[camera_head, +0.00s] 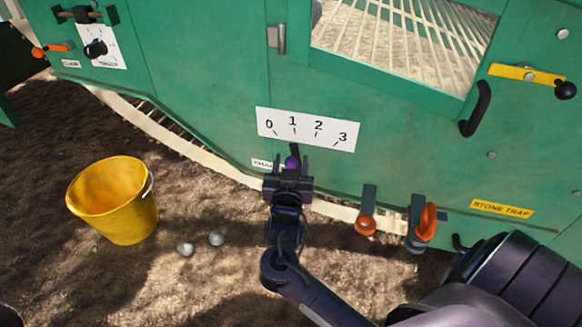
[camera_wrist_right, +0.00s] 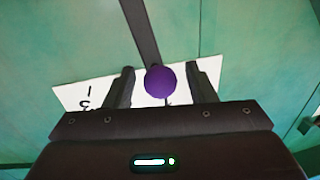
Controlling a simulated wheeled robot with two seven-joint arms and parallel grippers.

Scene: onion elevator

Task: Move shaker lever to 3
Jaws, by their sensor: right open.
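The shaker lever (camera_head: 295,149) is a dark bar with a purple ball knob (camera_head: 291,163), below the white scale plate (camera_head: 306,129) marked 0 to 3 on the green machine. Its dark end lies just below the 1 mark. My right gripper (camera_head: 290,167) is open, with its fingers on either side of the knob. In the right wrist view the purple knob (camera_wrist_right: 160,81) sits between the two open fingers, with gaps on both sides, and the lever bar (camera_wrist_right: 141,30) runs up from it. The gripper hides part of the label under the scale. My left gripper is not seen.
A yellow bucket (camera_head: 126,215) and two grey stones (camera_head: 216,238) stand on the soil at left. Orange-handled levers (camera_head: 366,225) and a yellow stone trap label (camera_head: 502,208) are at right. A black handle (camera_head: 476,108) juts from the panel.

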